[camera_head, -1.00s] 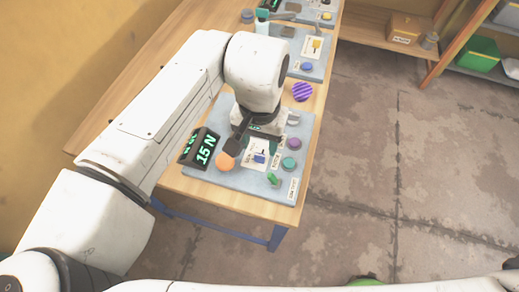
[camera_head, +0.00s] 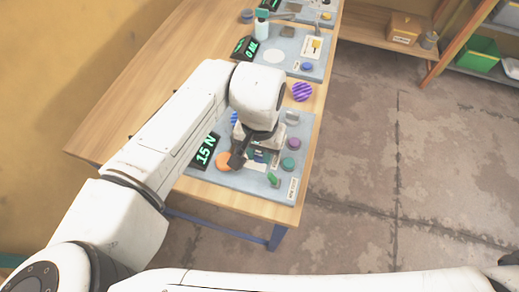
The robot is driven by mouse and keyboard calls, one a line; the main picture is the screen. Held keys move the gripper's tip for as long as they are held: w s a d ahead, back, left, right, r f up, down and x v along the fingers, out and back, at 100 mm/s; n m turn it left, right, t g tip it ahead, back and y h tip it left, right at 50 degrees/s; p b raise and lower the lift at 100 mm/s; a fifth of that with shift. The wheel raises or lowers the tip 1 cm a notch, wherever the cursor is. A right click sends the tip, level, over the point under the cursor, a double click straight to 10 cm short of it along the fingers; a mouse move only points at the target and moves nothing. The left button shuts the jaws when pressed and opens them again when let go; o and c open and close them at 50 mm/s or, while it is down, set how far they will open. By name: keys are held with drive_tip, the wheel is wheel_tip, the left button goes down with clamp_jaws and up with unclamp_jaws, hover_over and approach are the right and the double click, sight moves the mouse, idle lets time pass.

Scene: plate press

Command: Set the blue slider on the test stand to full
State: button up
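The test stand is a grey-blue panel (camera_head: 230,183) on the near end of the wooden bench. My gripper (camera_head: 252,156) is low over its middle, pointing down. The blue slider (camera_head: 259,157) shows only as a small blue patch beside the dark fingers, on a white scale plate that the gripper mostly covers. I cannot tell whether the fingers touch the slider, nor where along its track it stands. One dark finger shows clearly; the gap between the fingers is hidden. The display (camera_head: 204,150) reads 15 N in green.
Around the gripper on the panel are an orange knob (camera_head: 223,161), a purple button (camera_head: 294,143), a teal button (camera_head: 288,164) and a green switch (camera_head: 272,180). A purple striped ball (camera_head: 301,91) lies behind. Another panel (camera_head: 310,65) stands farther back. The floor at right is clear.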

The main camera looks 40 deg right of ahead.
clamp_jaws()
drive_tip(key=shift+d, duration=0.1)
drive_tip(key=w+d, duration=0.2)
drive_tip(key=d, duration=0.1)
drive_tip(key=shift+w+p, duration=0.15)
drive_tip(key=shift+p, duration=0.25)
drive_tip(key=o, duration=0.5)
unclamp_jaws()
wheel_tip(320, 180, up, 11)
drive_tip(key=shift+f+b, duration=0.1)
drive_tip(key=shift+b, duration=0.2)
idle(0.5)
